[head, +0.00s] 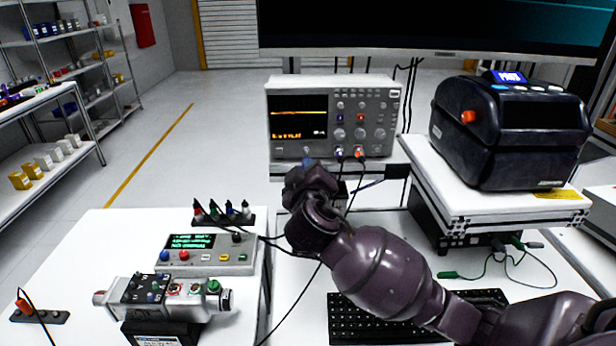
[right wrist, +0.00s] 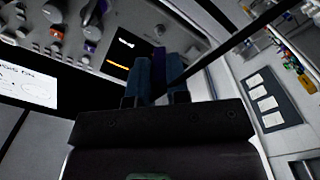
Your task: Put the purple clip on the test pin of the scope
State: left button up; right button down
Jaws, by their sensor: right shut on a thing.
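The scope (head: 333,92) stands at the back of the bench with its lit screen and knobs facing me. My right gripper (head: 312,162) is just in front of the scope's lower left front, below the screen. In the right wrist view its blue fingers (right wrist: 158,72) are shut on the purple clip (right wrist: 159,54), of which a small dark purple part shows between the tips. A black lead runs from there to the upper right. The scope face (right wrist: 75,40) also shows close by in the wrist view. I cannot make out the test pin, or whether the clip touches it. My left gripper is out of view.
Leads plug into the scope's lower front (head: 349,154). A rack of several colored clips (head: 224,219) stands behind a control box (head: 208,252). A servo unit (head: 170,297) is at front left. A black printer (head: 511,135) stands on a raised shelf at right. A keyboard (head: 365,325) lies below my right arm.

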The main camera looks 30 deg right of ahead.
jog(key=shift+x, duration=1.2)
jog(key=shift+w+d, duration=0.35)
jog(key=shift+w, duration=0.25)
dwell(0.6)
dwell(0.4)
jog(key=shift+w, duration=0.15)
dwell(0.5)
